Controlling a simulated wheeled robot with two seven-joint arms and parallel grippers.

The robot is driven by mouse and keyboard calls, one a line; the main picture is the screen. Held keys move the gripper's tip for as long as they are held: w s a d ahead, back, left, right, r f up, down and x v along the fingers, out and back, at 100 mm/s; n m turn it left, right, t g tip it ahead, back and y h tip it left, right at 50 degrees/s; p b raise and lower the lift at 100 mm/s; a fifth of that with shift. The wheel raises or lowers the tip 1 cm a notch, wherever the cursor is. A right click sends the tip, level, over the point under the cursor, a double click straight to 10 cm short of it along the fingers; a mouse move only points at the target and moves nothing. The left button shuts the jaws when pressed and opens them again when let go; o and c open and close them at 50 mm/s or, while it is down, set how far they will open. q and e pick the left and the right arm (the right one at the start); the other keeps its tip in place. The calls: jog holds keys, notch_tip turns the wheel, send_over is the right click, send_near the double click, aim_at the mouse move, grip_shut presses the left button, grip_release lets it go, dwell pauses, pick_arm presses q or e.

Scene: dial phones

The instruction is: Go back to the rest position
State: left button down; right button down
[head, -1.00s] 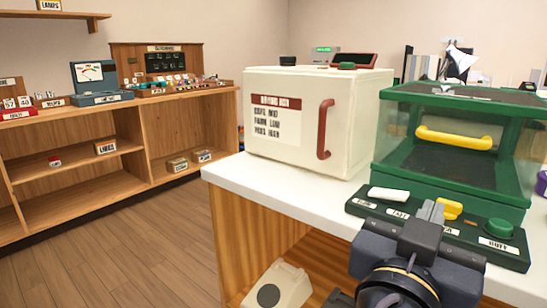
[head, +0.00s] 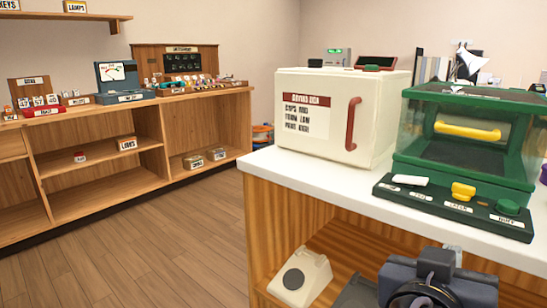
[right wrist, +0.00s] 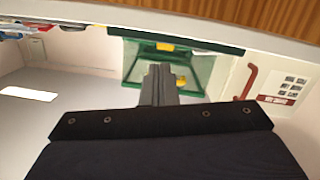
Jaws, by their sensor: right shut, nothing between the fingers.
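My right gripper (head: 452,254) is low at the bottom right of the head view, in front of the white counter's edge. In the right wrist view its fingers (right wrist: 160,84) are together with nothing between them. It is apart from the green glass-sided machine (head: 468,140), which stands on the counter above and beyond it. The machine's front panel carries a white switch (head: 411,181), a yellow knob (head: 463,191) and a green button (head: 508,207). My left gripper is in neither view.
The white counter (head: 262,166) has its front edge close above my right gripper. A cream box with a red handle (head: 352,124) stands left of the machine. A cream dial phone (head: 301,277) sits on the shelf below. Open wooden floor (head: 150,255) lies to the left.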

jog(key=s+d+f+n+g+y+p, duration=0.1)
jog(key=s+d+f+n+g+y, duration=0.15)
jog(key=f, duration=0.55)
jog(key=s+d+f+n+g+y, duration=0.1)
jog(key=s+d+f+g+y, duration=0.2)
jog(key=f, duration=0.5)
jog(key=s+a+f+g+y+p, duration=0.1)
jog(key=s+a+f+y, duration=0.2)
jog(key=a+f+y, duration=0.5)
notch_tip(320, 180, up, 38)
jog(key=y+p, duration=0.1)
jog(key=p, duration=3.7)
jog(key=shift+d+r+n+y, duration=0.25)
jog(key=shift+d+n+y, duration=0.1)
jog(key=shift+d, duration=0.05)
jog(key=c, duration=2.1)
grip_release()
jog(key=shift+w, duration=0.1)
jog(key=shift+c, duration=0.2)
